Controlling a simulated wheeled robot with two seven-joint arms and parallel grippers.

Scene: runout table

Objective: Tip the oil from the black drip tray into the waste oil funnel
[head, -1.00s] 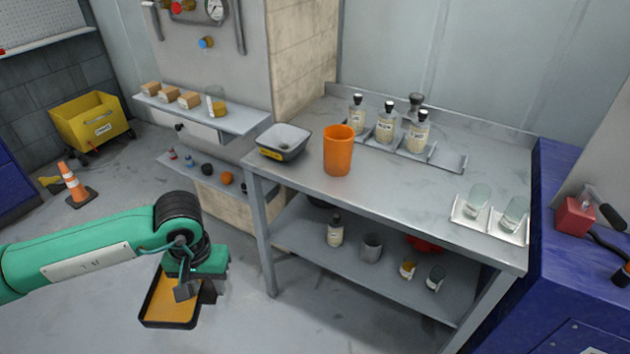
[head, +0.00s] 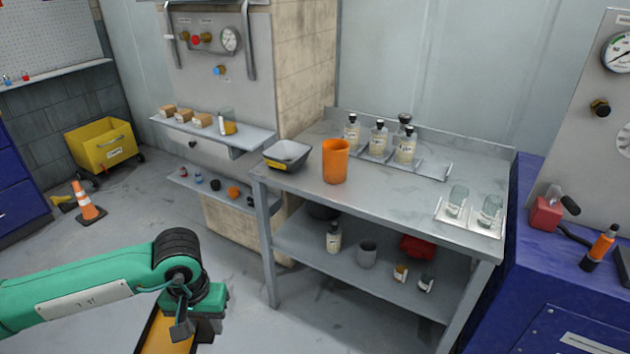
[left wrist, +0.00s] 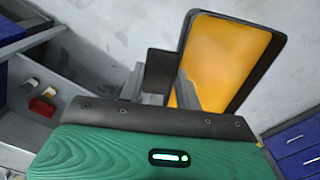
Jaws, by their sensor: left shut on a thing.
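The black drip tray (head: 150,333) hangs at the bottom edge of the head view, partly cut off, with orange-yellow oil in it. My left gripper (head: 183,328) is shut on its rim. In the left wrist view the black tray (left wrist: 279,50) shows beyond the fingers, its floor covered by the oil. A dark square-topped vessel with a yellow label (head: 287,155) sits at the near left corner of the workbench; it may be the waste oil funnel, but I cannot read the label. The held tray is in front of and below it, well apart. My right gripper is out of view.
The metal workbench (head: 400,195) holds an orange cup (head: 335,162), several labelled bottles and two glasses in a holder. Its lower shelf (head: 340,260) holds more vessels. Wall shelves (head: 213,133) stand to its left. An orange cone (head: 87,203) stands on open floor.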

